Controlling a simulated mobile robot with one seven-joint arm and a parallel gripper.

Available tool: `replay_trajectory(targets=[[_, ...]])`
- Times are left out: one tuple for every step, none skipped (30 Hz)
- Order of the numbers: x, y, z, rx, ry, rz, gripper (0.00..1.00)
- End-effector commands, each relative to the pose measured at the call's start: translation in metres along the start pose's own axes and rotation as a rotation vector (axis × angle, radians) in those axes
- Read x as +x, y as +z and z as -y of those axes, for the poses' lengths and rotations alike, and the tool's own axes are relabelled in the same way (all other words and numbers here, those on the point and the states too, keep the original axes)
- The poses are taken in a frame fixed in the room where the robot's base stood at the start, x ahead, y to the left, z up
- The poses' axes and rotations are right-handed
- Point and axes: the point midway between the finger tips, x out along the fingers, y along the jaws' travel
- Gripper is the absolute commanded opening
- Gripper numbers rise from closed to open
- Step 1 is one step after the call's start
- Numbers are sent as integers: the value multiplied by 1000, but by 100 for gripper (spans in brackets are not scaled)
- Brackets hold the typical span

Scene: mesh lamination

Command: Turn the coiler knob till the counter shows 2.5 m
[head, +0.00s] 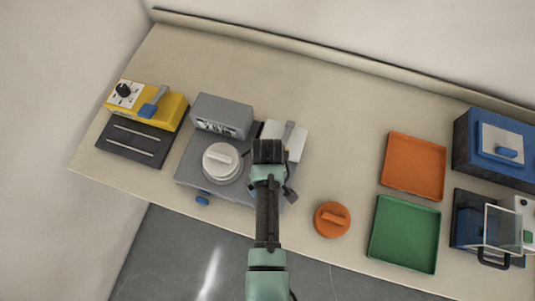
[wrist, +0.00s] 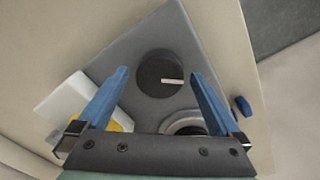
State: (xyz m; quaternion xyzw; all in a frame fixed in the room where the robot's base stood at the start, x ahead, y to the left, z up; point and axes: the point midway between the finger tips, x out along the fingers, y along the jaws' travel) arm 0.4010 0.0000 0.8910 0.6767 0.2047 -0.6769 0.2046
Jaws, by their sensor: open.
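The coiler is a grey base (head: 190,165) with a pale round reel (head: 222,162) and a grey counter box (head: 222,113) at its back. The counter's light figures are too small to read. The dark round knob (wrist: 158,84), with a white pointer bar, shows in the wrist view; in the head view my arm hides it. My gripper (head: 268,155) is over the right part of the base. In the wrist view its blue fingers (wrist: 160,73) are open, one to each side of the knob, with gaps visible. The height of the fingertips relative to the knob is unclear.
A pale block with a grey lever (head: 285,140) stands on the base's back right, close to my gripper. A blue handle (head: 202,200) sticks out in front. An orange round piece (head: 332,219) and orange (head: 414,166) and green (head: 404,234) trays lie to the right.

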Motion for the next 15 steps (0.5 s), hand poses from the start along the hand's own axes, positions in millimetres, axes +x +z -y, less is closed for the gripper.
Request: replay_trajectory(targets=[[0,0,0,0,0,0,100],[0,0,0,0,0,0,100],[0,0,0,0,0,0,100],[0,0,0,0,0,0,95],[0,0,0,0,0,0,89],[0,0,0,0,0,0,82],[0,0,0,0,0,0,77],[0,0,0,0,0,0,71],[0,0,0,0,0,0,64],[0,0,0,0,0,0,59],[0,0,0,0,0,0,53],[0,0,0,0,0,0,46],[0,0,0,0,0,0,41],[0,0,0,0,0,0,35],[0,0,0,0,0,0,28]])
